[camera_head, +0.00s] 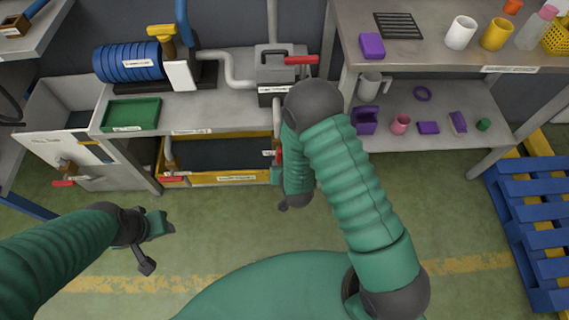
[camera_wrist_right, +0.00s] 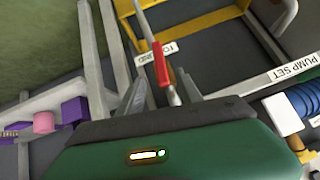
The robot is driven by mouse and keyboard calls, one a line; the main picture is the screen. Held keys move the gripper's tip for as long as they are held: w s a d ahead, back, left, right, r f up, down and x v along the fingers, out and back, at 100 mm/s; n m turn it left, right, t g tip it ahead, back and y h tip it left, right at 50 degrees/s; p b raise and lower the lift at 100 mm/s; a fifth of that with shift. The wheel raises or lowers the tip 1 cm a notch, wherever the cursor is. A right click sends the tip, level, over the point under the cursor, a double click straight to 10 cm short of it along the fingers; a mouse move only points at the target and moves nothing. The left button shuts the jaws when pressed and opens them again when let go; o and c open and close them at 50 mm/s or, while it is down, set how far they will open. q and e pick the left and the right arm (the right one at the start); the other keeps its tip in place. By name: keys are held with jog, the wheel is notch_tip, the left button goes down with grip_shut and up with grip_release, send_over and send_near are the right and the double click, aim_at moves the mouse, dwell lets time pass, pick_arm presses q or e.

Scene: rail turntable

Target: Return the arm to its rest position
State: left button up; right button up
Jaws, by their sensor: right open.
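My right arm (camera_head: 345,175) rises from the right, bends at a dark elbow and hangs down in front of the bench. Its gripper (camera_wrist_right: 162,78) shows in the right wrist view with two grey fingers apart. A red-handled lever (camera_wrist_right: 162,68) shows between the fingers in that view; I cannot tell its exact distance, and I see no grip on it. In the head view the right fingertips are largely hidden by the forearm. My left gripper (camera_head: 152,243) is low at the left over the floor, with nothing visible in it; its jaw opening is unclear.
The bench holds a blue coil (camera_head: 128,62), a green tray (camera_head: 131,114) and a grey box (camera_head: 278,72) with a red handle. A yellow-edged bin (camera_head: 222,179) sits below. A shelf (camera_head: 440,68) with cups is right, blue pallets (camera_head: 530,225) far right. Floor between is clear.

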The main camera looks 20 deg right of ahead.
jog(key=v, duration=0.2)
jog(key=shift+s+r, duration=0.2)
jog(key=shift+s, duration=0.15)
jog(key=s+d+r+n+g+y+p, duration=0.1)
jog(key=s+r+n+g, duration=0.15)
jog(key=s+r, duration=0.6)
jog(key=s+d+r+n+g+p, duration=0.15)
jog(key=s+r+g, duration=0.3)
jog(key=r, duration=0.65)
notch_tip(320, 180, up, 14)
jog(key=p, duration=1.4)
jog(key=shift+s, duration=0.2)
